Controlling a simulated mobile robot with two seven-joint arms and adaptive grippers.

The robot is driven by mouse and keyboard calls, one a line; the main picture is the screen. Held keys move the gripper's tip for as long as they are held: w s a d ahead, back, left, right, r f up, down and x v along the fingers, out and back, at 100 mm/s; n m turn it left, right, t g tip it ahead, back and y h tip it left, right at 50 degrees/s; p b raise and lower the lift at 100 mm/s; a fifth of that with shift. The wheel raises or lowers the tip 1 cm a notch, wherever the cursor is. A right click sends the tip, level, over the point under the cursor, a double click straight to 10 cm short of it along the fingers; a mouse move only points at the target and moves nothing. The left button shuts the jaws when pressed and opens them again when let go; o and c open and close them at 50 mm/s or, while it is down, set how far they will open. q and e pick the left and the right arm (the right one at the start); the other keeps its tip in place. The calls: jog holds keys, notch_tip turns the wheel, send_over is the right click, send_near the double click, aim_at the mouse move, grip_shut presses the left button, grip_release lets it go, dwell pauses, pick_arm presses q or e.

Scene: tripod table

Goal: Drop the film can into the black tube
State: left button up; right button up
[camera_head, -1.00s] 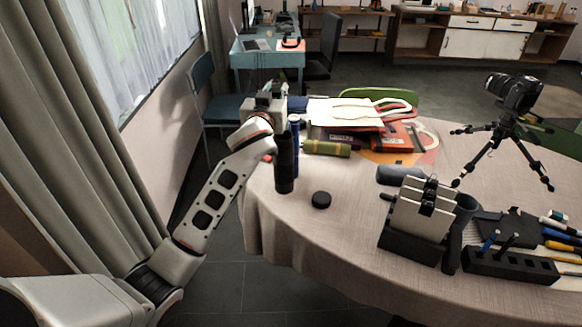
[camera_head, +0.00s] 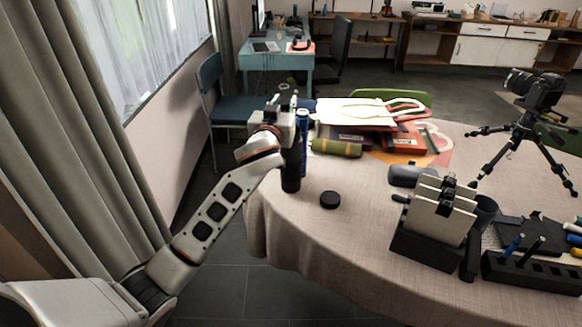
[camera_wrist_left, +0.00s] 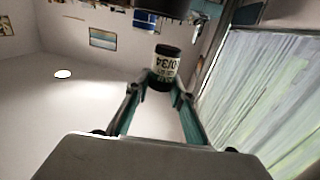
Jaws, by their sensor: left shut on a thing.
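The black tube (camera_head: 291,172) stands upright near the table's left edge, its upper part hidden by my left gripper (camera_head: 284,100). In the head view that gripper is raised at the tube's upper end. In the left wrist view, its teal-sided fingers (camera_wrist_left: 160,88) are shut on the film can (camera_wrist_left: 163,67), a small dark can with a pale printed label. The can is too small to make out in the head view. I cannot tell how it lines up with the tube's mouth. My right gripper is not in view.
A round black cap (camera_head: 330,200) lies right of the tube. A blue bottle (camera_head: 303,140) stands close behind, beside a green roll (camera_head: 336,148). A black holder (camera_head: 425,247) and a camera on a tripod (camera_head: 527,138) are further right.

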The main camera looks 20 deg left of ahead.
pick_arm(q)
jog(key=o, duration=1)
jog(key=s+d, duration=0.1)
jog(key=s, duration=1.1)
jog(key=shift+d, duration=0.1)
jog(key=s+d+f+m+g+h, duration=0.1)
jog(key=s+f+m+g, duration=0.1)
jog(key=s+f, duration=0.65)
jog(key=s+f+m+g+h, duration=0.1)
jog(key=s+f+g+h, duration=0.15)
jog(key=f, duration=1.15)
jog(key=s+d+f+m+g, duration=0.1)
jog(key=s+f+m, duration=0.1)
jog(key=s+f, duration=0.7)
jog(key=s+f+g, duration=0.2)
jog(key=s+f, duration=0.9)
jog(key=shift+s+a+m+h+p, duration=0.25)
jog(key=shift+a+m+h+p, duration=0.1)
jog(key=shift+h+p, duration=0.1)
